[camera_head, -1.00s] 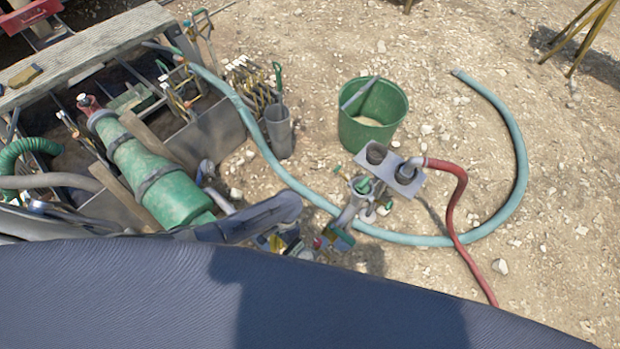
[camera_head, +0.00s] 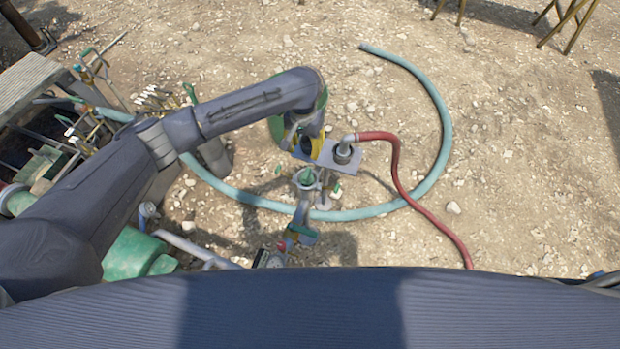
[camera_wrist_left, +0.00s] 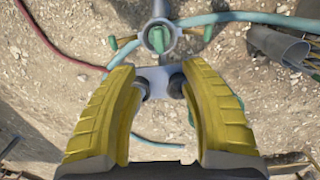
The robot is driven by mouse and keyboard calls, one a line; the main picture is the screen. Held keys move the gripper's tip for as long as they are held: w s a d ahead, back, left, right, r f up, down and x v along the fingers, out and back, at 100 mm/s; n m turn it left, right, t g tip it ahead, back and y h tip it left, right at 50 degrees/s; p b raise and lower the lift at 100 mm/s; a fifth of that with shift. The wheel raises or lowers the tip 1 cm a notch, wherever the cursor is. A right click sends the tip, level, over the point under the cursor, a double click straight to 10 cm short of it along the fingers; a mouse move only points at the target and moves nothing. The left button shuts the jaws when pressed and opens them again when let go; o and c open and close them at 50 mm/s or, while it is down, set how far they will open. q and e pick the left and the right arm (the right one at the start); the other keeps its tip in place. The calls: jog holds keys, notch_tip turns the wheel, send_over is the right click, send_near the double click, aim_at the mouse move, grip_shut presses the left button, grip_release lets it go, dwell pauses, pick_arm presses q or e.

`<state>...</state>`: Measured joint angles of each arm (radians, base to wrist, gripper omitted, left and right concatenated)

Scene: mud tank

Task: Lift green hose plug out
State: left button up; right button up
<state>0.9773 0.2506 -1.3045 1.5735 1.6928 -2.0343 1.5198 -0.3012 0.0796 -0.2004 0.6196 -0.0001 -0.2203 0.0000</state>
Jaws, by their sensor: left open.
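A small green plug (camera_head: 306,176) sits in the round pale mouth of an upright pipe fitting (camera_head: 303,212). In the left wrist view the green plug (camera_wrist_left: 157,39) shows inside its ring, above the fingertips in the picture. My left gripper (camera_head: 316,150) reaches over the grey two-socket bracket (camera_head: 345,166) just behind the plug. In the wrist view its yellow fingers (camera_wrist_left: 158,76) are spread and empty, with the bracket between and beyond their tips. The plug is apart from the fingers. I do not see my right gripper.
A red hose (camera_head: 396,175) joins the bracket's right socket. A teal hose (camera_head: 445,140) curves on the gravel around the fitting. My left arm mostly hides a green bucket (camera_head: 277,131). A green cylinder (camera_head: 135,254) lies at lower left. Open gravel lies to the right.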

aim_at(307, 173)
pick_arm(q)
jog(key=f, duration=1.1)
jog(key=shift+w+d, duration=0.1)
jog(key=shift+d, duration=0.15)
jog(key=shift+f, duration=2.65)
grip_shut()
